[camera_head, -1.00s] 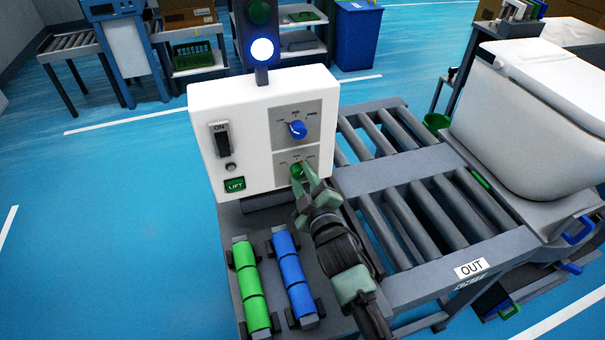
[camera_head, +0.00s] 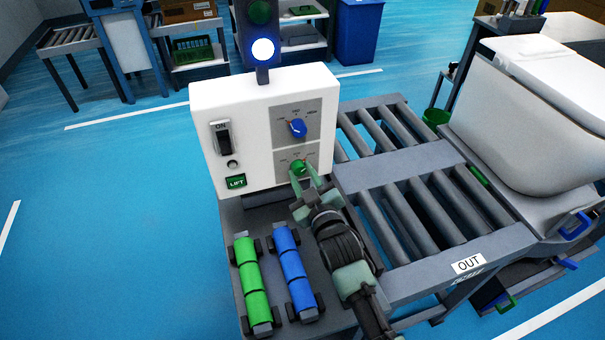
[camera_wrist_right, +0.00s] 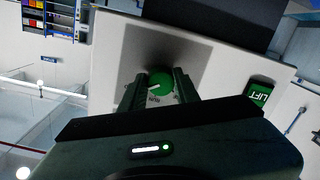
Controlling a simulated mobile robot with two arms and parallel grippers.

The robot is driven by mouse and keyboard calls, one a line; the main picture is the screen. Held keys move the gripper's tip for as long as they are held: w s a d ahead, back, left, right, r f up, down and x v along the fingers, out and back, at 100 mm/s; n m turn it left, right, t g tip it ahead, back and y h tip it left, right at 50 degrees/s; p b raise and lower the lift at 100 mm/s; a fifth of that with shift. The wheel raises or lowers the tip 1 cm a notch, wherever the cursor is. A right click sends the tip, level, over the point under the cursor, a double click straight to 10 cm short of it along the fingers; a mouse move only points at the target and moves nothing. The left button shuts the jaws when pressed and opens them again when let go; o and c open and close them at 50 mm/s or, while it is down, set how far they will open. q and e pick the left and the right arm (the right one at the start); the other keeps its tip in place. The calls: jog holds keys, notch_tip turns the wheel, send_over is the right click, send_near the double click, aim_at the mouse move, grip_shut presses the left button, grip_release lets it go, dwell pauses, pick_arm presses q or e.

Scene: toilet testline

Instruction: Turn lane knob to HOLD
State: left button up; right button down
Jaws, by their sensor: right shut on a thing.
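A white control box (camera_head: 205,105) carries a blue knob (camera_head: 297,128) on an upper grey plate and a green knob (camera_head: 299,166) on a lower grey plate. My right gripper (camera_head: 303,178) is shut on the green knob, with one finger on each side of it. In the right wrist view the green knob (camera_wrist_right: 160,83) shows between the two fingers with a pale pointer line. A small label by it seems to read RUN; the plate lettering in the head view is too small to read. My left gripper is not in view.
The box also has an ON switch (camera_head: 222,138) and a green LIFT button (camera_head: 236,182). Green rollers (camera_head: 252,280) and blue rollers (camera_head: 294,272) lie below it. A roller conveyor (camera_head: 425,215) with an OUT sign and a white toilet (camera_head: 535,115) stand to the right.

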jog(key=shift+f, duration=0.1)
jog(key=c, duration=1)
grip_release()
jog(key=shift+c, duration=0.2)
jog(key=b+v, duration=0.1)
jog(key=v, duration=0.6)
jog(key=shift+s+d, duration=0.15)
jog(key=shift+s, duration=0.25)
